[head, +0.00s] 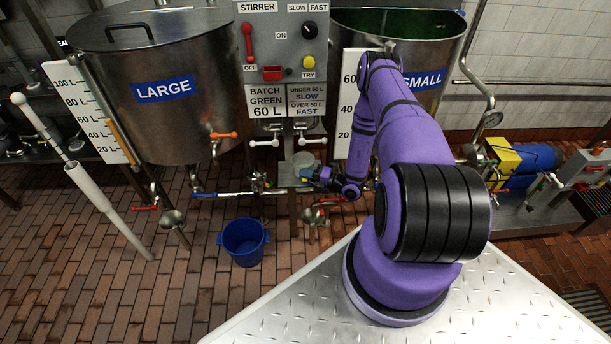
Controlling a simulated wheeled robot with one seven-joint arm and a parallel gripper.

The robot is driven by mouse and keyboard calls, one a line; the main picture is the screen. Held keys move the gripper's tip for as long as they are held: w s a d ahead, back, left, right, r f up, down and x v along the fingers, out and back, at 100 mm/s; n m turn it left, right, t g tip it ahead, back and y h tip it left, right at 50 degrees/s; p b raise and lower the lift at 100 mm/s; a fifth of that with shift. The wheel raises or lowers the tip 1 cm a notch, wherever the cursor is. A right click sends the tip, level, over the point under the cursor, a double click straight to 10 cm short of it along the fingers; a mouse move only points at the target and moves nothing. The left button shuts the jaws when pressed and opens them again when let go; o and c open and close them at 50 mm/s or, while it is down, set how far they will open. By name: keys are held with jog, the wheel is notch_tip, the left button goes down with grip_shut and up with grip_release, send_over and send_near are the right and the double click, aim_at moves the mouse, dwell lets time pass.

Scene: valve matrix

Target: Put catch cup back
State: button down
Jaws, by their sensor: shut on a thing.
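My purple arm reaches forward and left to the pipework below the control panel. My gripper (312,176) is small in the head view, at the end of the arm, in front of the central post. It is shut on what looks like the catch cup (303,159), a small grey metal cup just above the fingers. The fingers and wrist partly hide the contact. I cannot tell whether the cup touches the pipework behind it.
The LARGE tank (180,115) stands left and the SMALL tank (432,60) right, behind my arm. The control panel (281,50) is between them. A blue bucket (243,242) stands on the brick floor. Funnels (173,219), valve levers and a white pipe (100,200) flank the left.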

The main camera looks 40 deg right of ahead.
jog(key=c, duration=1.2)
grip_release()
jog(key=shift+f, duration=0.1)
jog(key=shift+s+d, duration=0.15)
jog(key=v, duration=1.1)
jog(key=shift+s+d, duration=0.15)
jog(key=shift+s, duration=0.1)
